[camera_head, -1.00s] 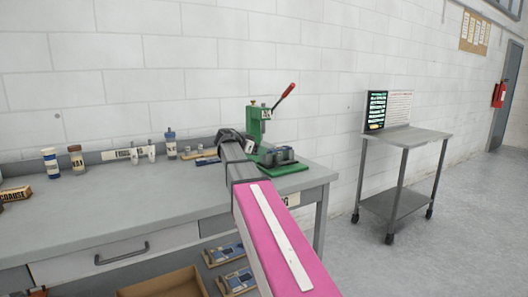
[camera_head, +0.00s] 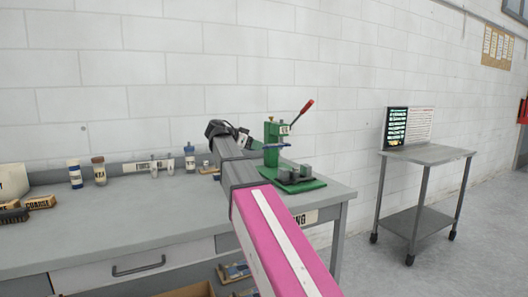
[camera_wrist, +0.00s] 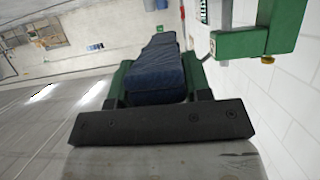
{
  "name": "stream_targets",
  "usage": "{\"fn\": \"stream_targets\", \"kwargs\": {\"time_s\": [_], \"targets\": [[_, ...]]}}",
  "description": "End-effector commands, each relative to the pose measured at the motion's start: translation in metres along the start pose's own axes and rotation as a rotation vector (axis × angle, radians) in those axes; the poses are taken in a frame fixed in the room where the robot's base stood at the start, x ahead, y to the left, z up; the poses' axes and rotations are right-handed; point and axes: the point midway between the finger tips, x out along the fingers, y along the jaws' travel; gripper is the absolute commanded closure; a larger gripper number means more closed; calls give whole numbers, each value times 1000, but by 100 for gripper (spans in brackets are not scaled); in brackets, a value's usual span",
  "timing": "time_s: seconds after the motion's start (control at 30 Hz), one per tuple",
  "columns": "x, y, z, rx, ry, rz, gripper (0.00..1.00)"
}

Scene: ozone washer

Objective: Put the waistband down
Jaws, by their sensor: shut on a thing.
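The waistband (camera_wrist: 156,70) is a dark blue, folded strip of cloth in the wrist view. My gripper (camera_wrist: 158,84) is shut on it, with a green finger on each side. The strip reaches out past the fingertips and hangs clear of any surface that I can see. In the head view my pink and grey arm reaches over the right part of the grey workbench (camera_head: 110,222), and my own wrist mostly hides the fingers and cloth.
A green press (camera_head: 272,145) with a red-tipped lever stands at the bench's right end; it also shows in the wrist view (camera_wrist: 240,43). The bench's middle is clear. A metal cart (camera_head: 428,153) stands at right.

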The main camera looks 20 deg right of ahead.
Motion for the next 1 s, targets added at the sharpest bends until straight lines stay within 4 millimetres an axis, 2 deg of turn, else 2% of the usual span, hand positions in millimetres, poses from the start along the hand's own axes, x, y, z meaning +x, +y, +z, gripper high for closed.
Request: {"fn": "stream_targets", "kwargs": {"time_s": [0.1, 0.27, 0.6, 0.8, 1.0], "targets": [[-8, -1, 0, -5, 1, -10, 82], [-3, -6, 12, -41, 1, -100, 82], [16, -42, 62, -224, 0, -543, 82], [14, -63, 86, -344, -1, -839, 82], [6, -77, 94, -429, 1, -1051, 82]]}}
